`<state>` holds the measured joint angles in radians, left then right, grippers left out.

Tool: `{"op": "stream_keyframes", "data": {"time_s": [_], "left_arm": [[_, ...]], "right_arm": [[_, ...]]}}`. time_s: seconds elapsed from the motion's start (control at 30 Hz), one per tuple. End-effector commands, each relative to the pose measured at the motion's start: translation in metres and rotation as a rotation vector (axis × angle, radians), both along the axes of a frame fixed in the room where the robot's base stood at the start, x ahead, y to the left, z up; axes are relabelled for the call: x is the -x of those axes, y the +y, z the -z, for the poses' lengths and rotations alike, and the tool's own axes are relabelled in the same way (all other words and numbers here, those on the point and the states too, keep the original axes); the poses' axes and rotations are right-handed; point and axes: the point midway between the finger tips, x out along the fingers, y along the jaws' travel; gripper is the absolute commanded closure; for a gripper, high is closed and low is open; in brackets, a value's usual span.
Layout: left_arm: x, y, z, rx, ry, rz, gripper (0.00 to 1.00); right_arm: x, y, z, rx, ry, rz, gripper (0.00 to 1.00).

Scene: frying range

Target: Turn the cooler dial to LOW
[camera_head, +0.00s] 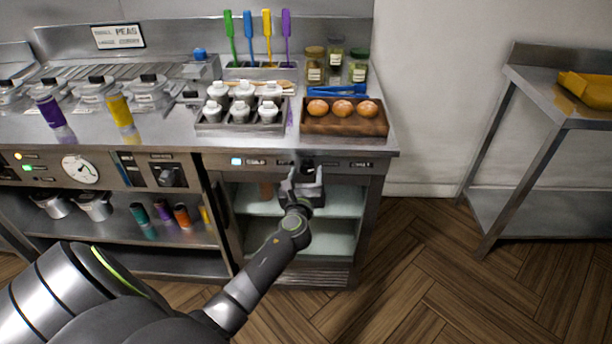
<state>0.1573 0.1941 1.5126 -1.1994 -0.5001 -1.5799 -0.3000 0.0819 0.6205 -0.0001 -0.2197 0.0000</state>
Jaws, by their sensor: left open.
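The cooler's control strip (345,163) runs along the counter's front edge, with small lettering too small to read for sure. The cooler dial (307,163) is a dark knob on this strip, mostly hidden behind my left gripper, so its setting cannot be read. My left gripper (304,178) is open, its fingers raised at the strip in front of the dial. I cannot tell whether they touch it. My right gripper is not in view.
The cooler's pale shelves (330,237) lie below the strip. Another dark knob (170,176) and a round gauge (80,169) sit further left. A wooden tray with round orange-brown items (343,128) and a rack of white-topped shakers (240,127) stand above. Floor at right is clear.

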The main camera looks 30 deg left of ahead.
Motion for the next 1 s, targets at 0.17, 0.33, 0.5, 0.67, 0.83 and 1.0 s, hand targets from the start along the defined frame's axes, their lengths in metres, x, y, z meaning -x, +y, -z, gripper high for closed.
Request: {"op": "stream_keyframes", "data": {"time_s": [0.17,0.33,0.5,0.67,0.83,1.0], "left_arm": [[0.000,0.000,0.000,0.000,0.000,0.000,0.62],[0.000,0.000,0.000,0.000,0.000,0.000,0.84],[0.000,0.000,0.001,0.004,-0.002,0.000,0.87],[0.000,-0.001,0.002,0.033,-0.021,0.000,0.87],[0.000,-0.001,0.003,0.108,-0.067,0.001,0.87],[0.000,-0.001,0.004,0.224,-0.138,0.001,0.87]], "right_arm": [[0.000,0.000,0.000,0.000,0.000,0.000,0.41],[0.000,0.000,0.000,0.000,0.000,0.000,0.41],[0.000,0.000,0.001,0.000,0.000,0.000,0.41],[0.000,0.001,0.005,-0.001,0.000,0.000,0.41],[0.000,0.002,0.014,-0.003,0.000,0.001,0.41],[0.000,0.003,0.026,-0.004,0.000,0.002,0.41]]}}
